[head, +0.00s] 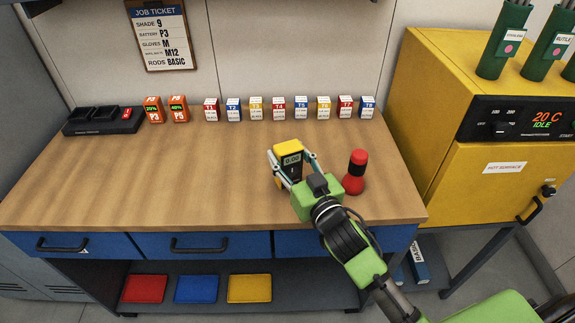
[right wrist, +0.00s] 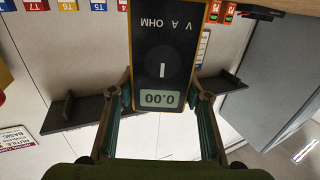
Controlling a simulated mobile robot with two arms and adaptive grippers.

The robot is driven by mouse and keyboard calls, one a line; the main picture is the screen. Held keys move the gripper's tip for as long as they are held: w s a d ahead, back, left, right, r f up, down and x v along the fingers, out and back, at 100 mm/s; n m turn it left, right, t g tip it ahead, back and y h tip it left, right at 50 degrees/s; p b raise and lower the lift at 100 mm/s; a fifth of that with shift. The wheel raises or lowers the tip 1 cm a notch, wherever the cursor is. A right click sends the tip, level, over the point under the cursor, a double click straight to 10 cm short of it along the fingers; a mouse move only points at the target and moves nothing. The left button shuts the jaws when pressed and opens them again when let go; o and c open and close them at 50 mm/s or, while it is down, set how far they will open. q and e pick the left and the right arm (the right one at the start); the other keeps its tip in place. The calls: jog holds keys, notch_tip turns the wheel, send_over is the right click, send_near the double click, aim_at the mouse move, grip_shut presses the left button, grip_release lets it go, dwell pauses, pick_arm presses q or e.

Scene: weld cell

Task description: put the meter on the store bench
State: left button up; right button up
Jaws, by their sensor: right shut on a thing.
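The meter (head: 288,150) is a yellow-edged box with a dark face and a small display. My right gripper (head: 294,167) is shut on it, with one finger on each side, over the front middle of the wooden bench top (head: 180,180). In the right wrist view the meter (right wrist: 163,50) appears upside down between the fingers, its display reading 0.00. I cannot tell whether its underside touches the bench top. My left gripper is not in view.
A red and black bottle-like object (head: 355,172) stands just right of my right gripper. Several small labelled boxes (head: 279,108), two orange batteries (head: 154,110) and a black charger (head: 100,121) line the back. A yellow oven (head: 440,110) stands right. The bench's left front is clear.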

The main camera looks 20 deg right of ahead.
aim_at(292, 172)
jog(key=f, duration=0.3)
jog(key=shift+w+a, duration=0.1)
jog(key=shift+w, duration=0.2)
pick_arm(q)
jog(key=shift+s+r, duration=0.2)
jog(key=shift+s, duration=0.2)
pick_arm(e)
jog(key=shift+f, duration=0.25)
jog(key=shift+f, duration=0.15)
jog(key=o, duration=1.3)
jog(key=shift+o, duration=0.2)
jog(key=shift+s, duration=0.1)
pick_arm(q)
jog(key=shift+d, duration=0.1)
